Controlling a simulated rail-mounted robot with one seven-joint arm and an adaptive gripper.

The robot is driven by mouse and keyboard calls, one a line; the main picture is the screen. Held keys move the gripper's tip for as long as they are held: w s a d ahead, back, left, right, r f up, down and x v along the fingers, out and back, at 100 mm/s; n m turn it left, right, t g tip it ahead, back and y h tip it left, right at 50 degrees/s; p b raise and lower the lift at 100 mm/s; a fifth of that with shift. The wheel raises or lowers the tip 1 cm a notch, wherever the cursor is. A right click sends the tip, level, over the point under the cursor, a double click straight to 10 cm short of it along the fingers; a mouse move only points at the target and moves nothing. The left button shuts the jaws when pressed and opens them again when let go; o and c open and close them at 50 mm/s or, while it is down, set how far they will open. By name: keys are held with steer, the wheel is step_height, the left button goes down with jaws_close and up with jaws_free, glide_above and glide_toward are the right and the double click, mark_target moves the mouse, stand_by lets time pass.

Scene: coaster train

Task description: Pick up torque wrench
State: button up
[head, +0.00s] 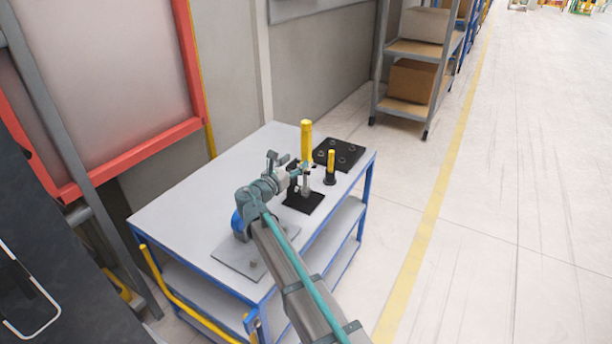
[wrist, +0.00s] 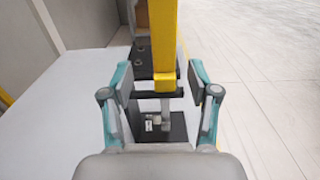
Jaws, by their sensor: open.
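A tall tool with a yellow handle (head: 306,141), which looks like the torque wrench, stands upright in a metal holder on a black base plate (head: 302,199) on the table. In the wrist view its yellow handle (wrist: 163,45) rises between my fingers, and the holder's base (wrist: 178,126) shows below. My gripper (head: 297,171) is open, close to the tool at the handle's lower end. In the wrist view my gripper (wrist: 159,83) has one finger on each side of the handle, with visible gaps. Contact is not visible.
A shorter yellow-handled tool (head: 331,160) stands upright just right of the tall one. A black plate with several round fittings (head: 345,150) lies behind. A grey plate (head: 246,258) lies at the table's near end. The white table top (head: 180,205) is bare at left.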

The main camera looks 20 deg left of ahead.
mark_target(304, 156)
steer(key=shift+w+d+f+p, duration=0.1)
steer(key=shift+w+d+p, duration=0.25)
steer(key=shift+w, duration=0.7)
steer(key=shift+w+d+f+p, duration=0.15)
steer(key=shift+w+p, duration=0.25)
steer(key=shift+w, duration=0.7)
steer(key=shift+w+d+r+p, duration=0.1)
steer(key=shift+w+d+p, duration=0.3)
steer(key=shift+w, duration=0.65)
jaws_close()
